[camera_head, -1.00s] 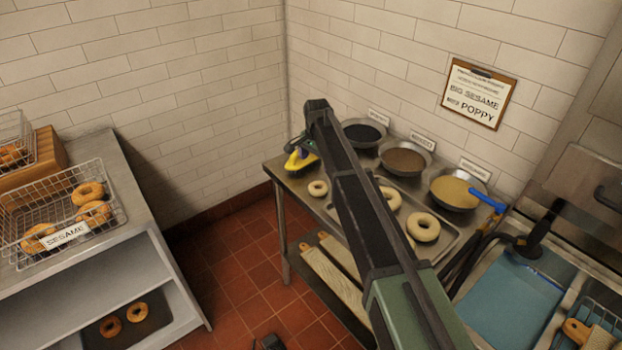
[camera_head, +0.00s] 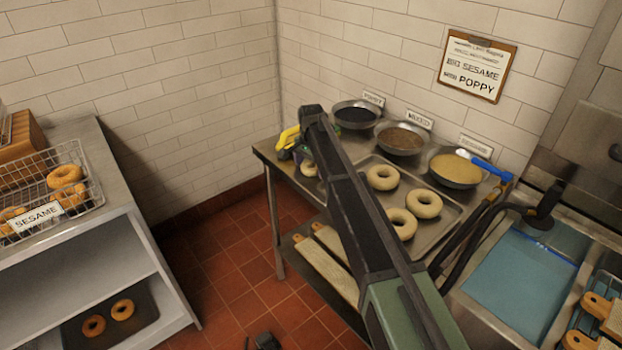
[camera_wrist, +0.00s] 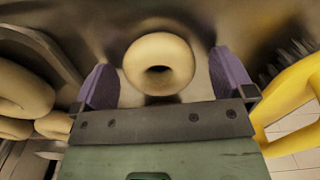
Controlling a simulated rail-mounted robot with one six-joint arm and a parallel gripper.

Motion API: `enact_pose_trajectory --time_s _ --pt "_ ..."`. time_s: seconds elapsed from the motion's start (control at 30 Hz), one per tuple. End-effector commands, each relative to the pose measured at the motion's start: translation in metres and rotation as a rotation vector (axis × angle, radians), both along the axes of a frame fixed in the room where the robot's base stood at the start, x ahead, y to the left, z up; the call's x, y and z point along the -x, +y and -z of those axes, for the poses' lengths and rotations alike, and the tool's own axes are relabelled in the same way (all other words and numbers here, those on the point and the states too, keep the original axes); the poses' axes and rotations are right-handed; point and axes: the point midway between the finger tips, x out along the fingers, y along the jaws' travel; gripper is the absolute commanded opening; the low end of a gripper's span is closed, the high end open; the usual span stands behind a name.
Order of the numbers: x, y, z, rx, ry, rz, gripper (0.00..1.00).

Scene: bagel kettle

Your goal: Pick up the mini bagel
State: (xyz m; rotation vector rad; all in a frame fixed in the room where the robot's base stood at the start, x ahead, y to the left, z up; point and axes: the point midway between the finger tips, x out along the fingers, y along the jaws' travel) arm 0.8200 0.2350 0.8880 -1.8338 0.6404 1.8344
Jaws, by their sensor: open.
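The mini bagel (camera_wrist: 160,43) is pale and plain, with its dark hole facing the wrist camera. It lies on the steel table (camera_head: 268,150), left of the tray. In the wrist view my gripper (camera_wrist: 160,64) is open, with a purple finger on each side of the bagel and a gap on both sides. In the head view the mini bagel (camera_head: 308,169) is partly hidden by my arm and gripper (camera_head: 304,154).
A yellow-handled brush (camera_wrist: 296,95) lies close on the right in the wrist view; its yellow handle (camera_head: 287,138) shows at the table's left end. A tray (camera_head: 455,212) holds larger bagels (camera_head: 382,177). Topping bowls (camera_head: 402,140) stand behind. A wire basket (camera_head: 88,196) is far left.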

Motion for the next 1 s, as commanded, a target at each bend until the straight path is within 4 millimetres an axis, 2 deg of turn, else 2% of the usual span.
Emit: enact_pose_trajectory --time_s 0.2,0.53,0.83,1.0 --pt "0.000 0.000 0.000 0.000 0.000 0.000 0.98" --pt "0.000 0.000 0.000 0.000 0.000 0.000 0.50" --pt "0.000 0.000 -0.003 0.000 0.000 0.000 0.49" --pt "0.000 0.000 -0.019 0.000 0.000 0.000 0.49"
